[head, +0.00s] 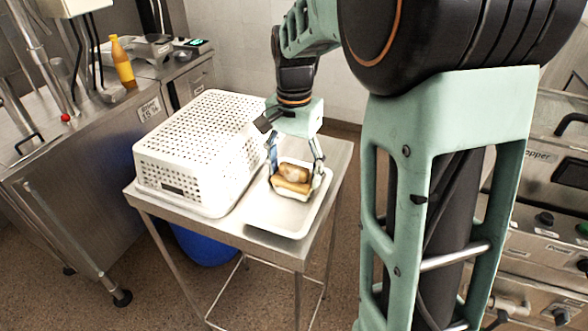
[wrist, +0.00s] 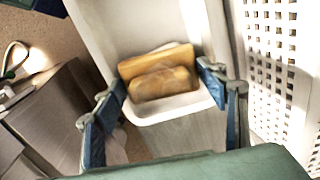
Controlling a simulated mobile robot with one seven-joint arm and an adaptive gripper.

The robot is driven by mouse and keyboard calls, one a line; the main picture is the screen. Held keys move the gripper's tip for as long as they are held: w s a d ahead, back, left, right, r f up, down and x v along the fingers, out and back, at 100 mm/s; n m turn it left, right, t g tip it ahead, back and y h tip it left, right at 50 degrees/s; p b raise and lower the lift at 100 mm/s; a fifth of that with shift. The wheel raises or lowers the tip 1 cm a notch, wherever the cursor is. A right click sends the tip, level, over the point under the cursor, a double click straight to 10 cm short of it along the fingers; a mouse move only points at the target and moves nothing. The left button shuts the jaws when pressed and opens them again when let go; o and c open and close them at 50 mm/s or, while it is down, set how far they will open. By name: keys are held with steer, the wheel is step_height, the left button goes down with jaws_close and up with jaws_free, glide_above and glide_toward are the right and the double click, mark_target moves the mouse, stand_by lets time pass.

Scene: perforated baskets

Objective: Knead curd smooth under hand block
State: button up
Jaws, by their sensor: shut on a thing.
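In the wrist view the hand block (wrist: 158,62) is between the blue-padded fingers of my gripper (wrist: 162,92). I cannot make out the curd; anything under the block is hidden, and whether the block touches the tray floor is unclear.
An upturned white perforated basket (head: 205,135) stands close to the left of the tray, on the same small steel table (head: 275,246). A blue bin (head: 205,245) is below. An orange bottle (head: 122,62) stands on the steel counter at left. The tray's near end is bare.

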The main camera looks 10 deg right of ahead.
steer(key=shift+s+f, duration=0.15)
step_height(320, 180, up, 7)
steer(key=p, duration=0.6)
stand_by(0.4)
stand_by(0.5)
steer(key=shift+f+b, duration=2.05)
steer(key=shift+f, duration=0.85)
steer(key=shift+f+b, duration=0.35)
steer(key=shift+f, duration=0.15)
steer(key=shift+r+p, duration=2.9)
steer(key=shift+r, duration=0.65)
